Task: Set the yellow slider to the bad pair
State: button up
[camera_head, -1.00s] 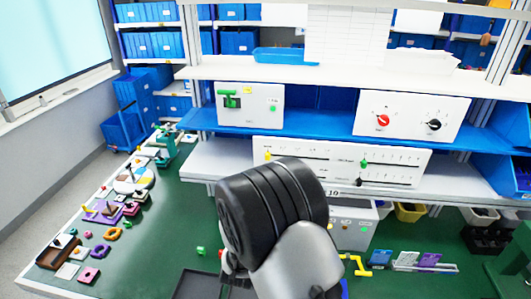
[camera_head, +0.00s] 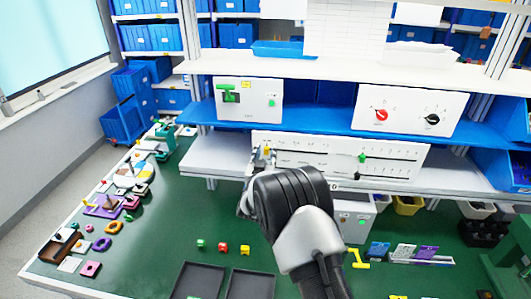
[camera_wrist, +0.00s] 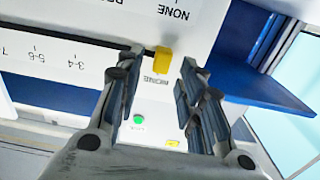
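The yellow slider (camera_head: 266,149) sits at the left end of the upper slot on a long white slider panel (camera_head: 312,146). In the wrist view, the yellow slider (camera_wrist: 162,60) shows between my fingertips, and its slot runs off to the left. The panel's lettering is upside down there; a "NONE" label (camera_wrist: 174,14) is near the slider. My gripper (camera_wrist: 162,68) is open, one finger on each side of the slider, with a gap visible on both sides. In the head view, my gripper (camera_head: 258,160) is at the panel's left end, partly hidden by my wrist.
The panel also has a green slider (camera_head: 361,157) and a black slider (camera_head: 357,175) farther right. A white box with red and black knobs (camera_head: 411,109) and a white box with a green handle (camera_head: 248,99) stand on the blue shelf above. Dark trays (camera_head: 200,281) lie on the green table.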

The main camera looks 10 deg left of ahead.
jog(key=shift+w, duration=0.35)
jog(key=shift+c, duration=0.2)
grip_shut()
jog(key=shift+d, duration=0.1)
dwell(0.4)
